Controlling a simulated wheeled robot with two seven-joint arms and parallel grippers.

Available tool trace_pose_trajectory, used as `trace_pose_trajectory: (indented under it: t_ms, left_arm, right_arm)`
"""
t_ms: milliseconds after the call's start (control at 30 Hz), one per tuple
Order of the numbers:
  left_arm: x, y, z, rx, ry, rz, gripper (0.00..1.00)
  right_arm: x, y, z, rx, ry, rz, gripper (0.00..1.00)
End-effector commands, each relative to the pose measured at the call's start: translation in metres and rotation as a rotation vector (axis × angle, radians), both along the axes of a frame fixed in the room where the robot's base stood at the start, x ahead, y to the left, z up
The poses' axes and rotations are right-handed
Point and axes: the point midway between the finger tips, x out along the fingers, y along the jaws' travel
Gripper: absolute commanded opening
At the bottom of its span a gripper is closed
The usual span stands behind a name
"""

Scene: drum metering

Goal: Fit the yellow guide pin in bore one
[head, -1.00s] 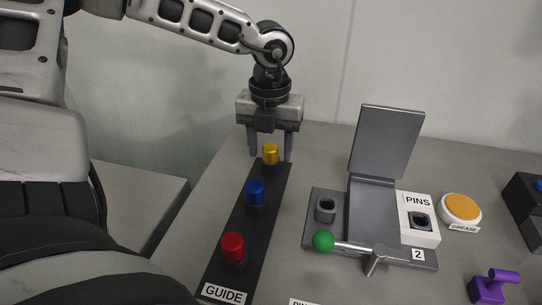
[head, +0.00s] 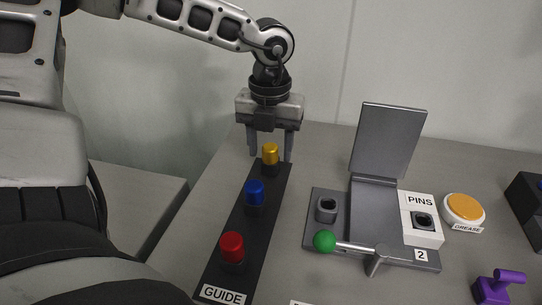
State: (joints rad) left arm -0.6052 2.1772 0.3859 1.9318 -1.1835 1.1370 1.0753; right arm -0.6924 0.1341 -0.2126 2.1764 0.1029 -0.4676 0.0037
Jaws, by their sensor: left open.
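The yellow guide pin (head: 270,154) stands upright at the far end of the black GUIDE rack (head: 224,270), behind a blue pin (head: 255,192) and a red pin (head: 232,247). My left gripper (head: 270,153) is open and points down, with its fingers on either side of the yellow pin's top. I cannot tell if they touch it. The grey fixture has one empty-looking bore (head: 326,208) at its left and another bore in the white PINS block (head: 421,221), above a label "2". My right gripper is not in view.
The fixture's grey lid (head: 388,141) stands open. A lever with a green knob (head: 324,242) crosses its front. An orange GREASE button (head: 464,208) and a purple handle (head: 497,288) are at the right. A dark box (head: 525,205) stands at the right edge.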

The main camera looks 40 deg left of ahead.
Motion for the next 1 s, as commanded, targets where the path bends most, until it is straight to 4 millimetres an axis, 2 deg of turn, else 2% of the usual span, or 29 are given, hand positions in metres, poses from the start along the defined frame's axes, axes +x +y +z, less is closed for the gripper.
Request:
trace_pose_trajectory:
  t_ms: [133, 433, 600, 633, 1000]
  left_arm:
    - [0.0, 0.0, -0.001, 0.0, -0.001, 0.0, 0.51]
    - [0.0, 0.0, 0.0, 0.0, -0.001, 0.0, 0.51]
    - [0.0, 0.0, 0.0, 0.0, -0.001, 0.0, 0.03]
    - [0.0, 0.0, 0.0, 0.0, -0.001, 0.0, 0.0]
    - [0.0, 0.0, 0.01, 0.001, -0.002, 0.0, 0.0]
  right_arm:
    - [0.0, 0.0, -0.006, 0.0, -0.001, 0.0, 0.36]
    - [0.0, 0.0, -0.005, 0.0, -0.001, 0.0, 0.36]
    - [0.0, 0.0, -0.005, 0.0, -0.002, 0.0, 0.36]
    - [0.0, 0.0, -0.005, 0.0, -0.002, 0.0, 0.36]
    - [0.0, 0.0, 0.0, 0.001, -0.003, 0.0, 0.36]
